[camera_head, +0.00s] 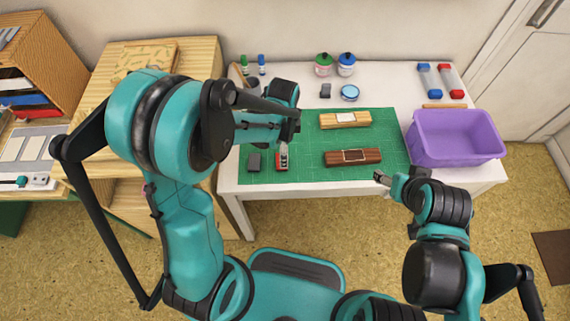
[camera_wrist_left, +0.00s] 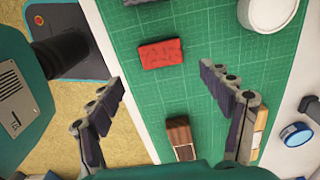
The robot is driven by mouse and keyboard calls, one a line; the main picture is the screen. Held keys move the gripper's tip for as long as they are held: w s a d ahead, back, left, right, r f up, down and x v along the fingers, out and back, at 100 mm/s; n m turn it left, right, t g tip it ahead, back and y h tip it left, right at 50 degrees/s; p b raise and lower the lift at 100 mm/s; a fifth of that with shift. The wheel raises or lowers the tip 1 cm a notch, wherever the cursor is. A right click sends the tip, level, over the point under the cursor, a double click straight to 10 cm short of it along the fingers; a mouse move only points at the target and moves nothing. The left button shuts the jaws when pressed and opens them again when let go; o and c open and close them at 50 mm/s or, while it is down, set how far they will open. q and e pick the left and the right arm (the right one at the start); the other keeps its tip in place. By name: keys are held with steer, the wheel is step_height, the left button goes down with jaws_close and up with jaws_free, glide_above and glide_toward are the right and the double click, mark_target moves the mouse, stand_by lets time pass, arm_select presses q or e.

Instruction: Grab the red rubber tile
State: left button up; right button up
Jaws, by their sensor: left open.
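The red rubber tile (camera_wrist_left: 161,54) lies flat on the green mat (camera_wrist_left: 205,25), between a dark tile and a brown wooden block in the left wrist view. In the head view it is partly covered by my left gripper's finger. My left gripper (camera_wrist_left: 162,82) is open and empty above the mat, its fingers spread wider than the tile. The tile shows between and slightly beyond the fingertips, apart from both. My right gripper (camera_head: 382,178) hangs by the front table edge, below the purple bin; its jaws are too small to read.
A dark tile (camera_head: 254,161) lies left of the red one. A brown block (camera_head: 352,157) and light wooden block (camera_head: 345,120) lie on the mat. The purple bin (camera_head: 456,141) stands at right.

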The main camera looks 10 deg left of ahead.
arm_select(q)
steer(key=f+b, duration=0.1)
steer(key=f, duration=0.1)
steer(key=f+b, duration=0.1)
steer(key=f, duration=0.1)
steer(key=f+b, duration=0.1)
steer(key=f, duration=0.1)
steer(key=shift+w+a+f, duration=0.1)
steer(key=shift+a+f, duration=0.1)
steer(key=shift+a, duration=0.1)
steer(key=shift+c, duration=1.2)
steer(key=c, duration=0.8)
